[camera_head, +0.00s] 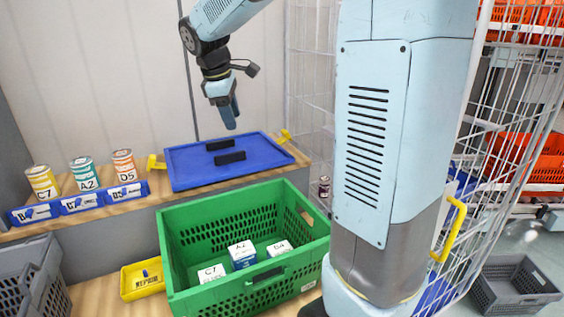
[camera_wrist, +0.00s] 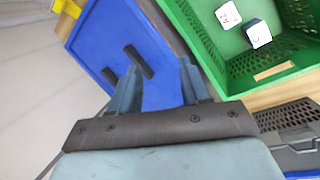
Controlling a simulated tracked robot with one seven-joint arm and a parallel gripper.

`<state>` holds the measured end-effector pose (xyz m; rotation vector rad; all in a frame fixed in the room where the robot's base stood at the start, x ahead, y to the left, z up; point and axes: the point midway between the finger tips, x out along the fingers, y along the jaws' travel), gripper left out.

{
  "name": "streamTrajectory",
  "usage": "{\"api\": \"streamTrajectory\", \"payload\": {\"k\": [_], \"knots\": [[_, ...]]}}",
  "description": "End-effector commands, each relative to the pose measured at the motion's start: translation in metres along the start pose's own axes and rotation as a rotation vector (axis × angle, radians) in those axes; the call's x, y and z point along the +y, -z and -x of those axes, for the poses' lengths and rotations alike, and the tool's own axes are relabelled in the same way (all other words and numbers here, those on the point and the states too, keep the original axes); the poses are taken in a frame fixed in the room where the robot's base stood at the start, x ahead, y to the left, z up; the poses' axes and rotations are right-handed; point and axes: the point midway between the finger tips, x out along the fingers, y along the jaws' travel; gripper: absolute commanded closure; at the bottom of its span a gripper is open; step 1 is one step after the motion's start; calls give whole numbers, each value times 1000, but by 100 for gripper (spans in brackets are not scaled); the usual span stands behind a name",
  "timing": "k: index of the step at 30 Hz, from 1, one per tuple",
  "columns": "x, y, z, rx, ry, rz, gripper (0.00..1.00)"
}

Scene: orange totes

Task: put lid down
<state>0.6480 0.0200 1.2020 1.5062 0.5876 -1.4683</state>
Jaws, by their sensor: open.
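A flat blue lid (camera_head: 200,172) with two black handle bars and yellow clips at its ends lies on the wooden shelf behind the green crate. My gripper (camera_head: 232,122) is above the lid, pointing down, and apart from it. In the wrist view the lid (camera_wrist: 105,28) lies beyond my gripper (camera_wrist: 158,88), whose fingers are spread with nothing visible between them. The green crate (camera_head: 190,292) stands open in front of the shelf with several white and blue boxes inside. It also shows in the wrist view (camera_wrist: 225,72).
Three labelled cans (camera_head: 84,174) stand behind blue label holders (camera_head: 82,202) on the shelf's left. A small yellow bin (camera_head: 142,279) and a grey crate (camera_head: 30,280) are left of the green crate. A wire cage (camera_head: 312,90) rises at the shelf's right.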

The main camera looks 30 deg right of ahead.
Motion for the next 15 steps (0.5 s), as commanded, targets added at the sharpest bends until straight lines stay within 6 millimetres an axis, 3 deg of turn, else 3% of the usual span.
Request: {"api": "streamTrajectory", "payload": {"k": [6, 15], "knots": [[-46, -44, 21, 85, -14, -246, 53], [-113, -93, 31, 211, -6, -586, 53]]}}
